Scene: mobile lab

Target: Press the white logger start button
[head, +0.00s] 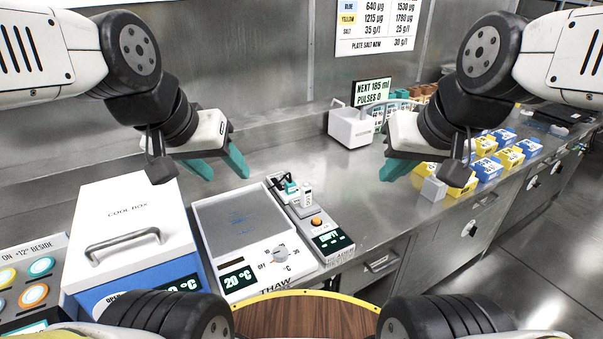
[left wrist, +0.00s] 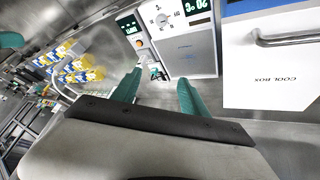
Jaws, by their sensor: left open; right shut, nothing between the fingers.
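I cannot make out a white start button marked as a logger's. At the lower left of the head view is a control panel (head: 58,255) with yellow, cyan, orange and blue round buttons, cut off by the frame edge. A narrow grey unit (head: 331,238) beside the thaw plate carries an orange button (head: 316,222) and a small display. My left gripper (head: 222,167) is open and empty above the bench, behind the thaw plate; it also shows in the left wrist view (left wrist: 158,90). My right gripper (head: 395,170) is shut and empty, above the bench to the right.
A cool box (head: 135,215) with a raised handle stands between the panel and the thaw plate (head: 238,222). A white device (head: 351,128) stands at the back. Blue and yellow boxes (head: 487,170) line the right.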

